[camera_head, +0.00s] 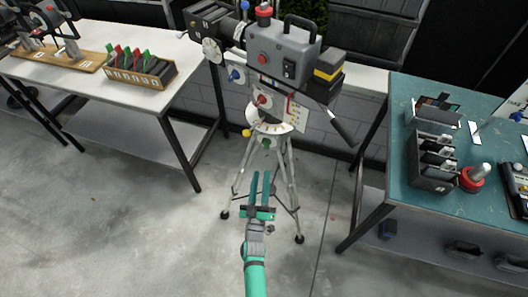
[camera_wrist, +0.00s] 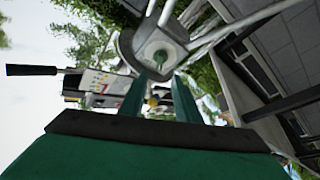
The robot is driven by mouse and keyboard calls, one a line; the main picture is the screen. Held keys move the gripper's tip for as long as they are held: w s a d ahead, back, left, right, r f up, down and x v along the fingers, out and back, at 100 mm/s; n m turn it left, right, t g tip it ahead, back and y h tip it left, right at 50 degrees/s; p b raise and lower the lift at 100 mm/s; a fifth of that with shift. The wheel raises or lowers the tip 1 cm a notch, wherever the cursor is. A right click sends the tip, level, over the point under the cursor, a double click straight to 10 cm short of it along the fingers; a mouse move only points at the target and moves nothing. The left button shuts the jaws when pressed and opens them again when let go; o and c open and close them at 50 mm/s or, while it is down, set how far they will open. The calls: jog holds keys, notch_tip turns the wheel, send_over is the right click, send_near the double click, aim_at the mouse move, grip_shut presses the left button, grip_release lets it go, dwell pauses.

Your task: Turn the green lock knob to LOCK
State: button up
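The green lock knob (camera_head: 265,144) hangs under the bowl of the tripod (camera_head: 285,170), below the camera head. In the wrist view the knob (camera_wrist: 160,57) is seen from below, at the centre of a round grey plate. My gripper (camera_head: 260,174) has green fingers pointing up toward the knob, with an empty gap between them. In the wrist view the fingertips (camera_wrist: 158,82) sit just below the knob in the picture, apart from it. I cannot read any LOCK marking or tell the knob's setting.
A grey camera (camera_head: 283,55) with a black handle sits on the tripod. A pan handle (camera_head: 343,128) sticks out to the right. A white-topped table (camera_head: 90,75) stands left and a teal-topped table (camera_head: 405,180) right. The floor around the tripod is mostly clear.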

aim_at(265, 147)
jog(key=x, duration=1)
jog(key=shift+w+r, duration=0.1)
jog(key=shift+w, duration=0.25)
grip_shut()
